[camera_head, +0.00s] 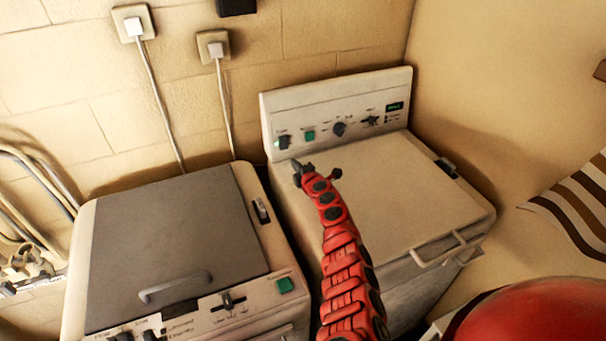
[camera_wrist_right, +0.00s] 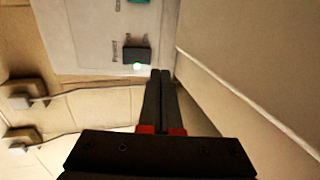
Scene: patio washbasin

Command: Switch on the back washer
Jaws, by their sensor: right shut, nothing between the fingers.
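The back washer (camera_head: 390,190) is the beige machine at the right in the head view, with a raised control panel (camera_head: 333,110) along its rear. A dark rocker switch (camera_head: 284,142) sits at the panel's left end; it also shows in the right wrist view (camera_wrist_right: 137,54), with a small bright greenish-white light at its edge. My right gripper (camera_head: 302,168) is shut and empty, just in front of and below the switch. In the right wrist view its fingertips (camera_wrist_right: 160,73) are close beside the switch, seemingly apart from it. My left gripper is out of view.
The panel also has a green button (camera_head: 310,135), a round knob (camera_head: 339,129) and a small green display (camera_head: 395,107). A second washer (camera_head: 180,245) with a grey lid stands at the left. Two plugged sockets (camera_head: 133,24) (camera_head: 213,47) are on the wall. Pipes (camera_head: 35,185) run at far left.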

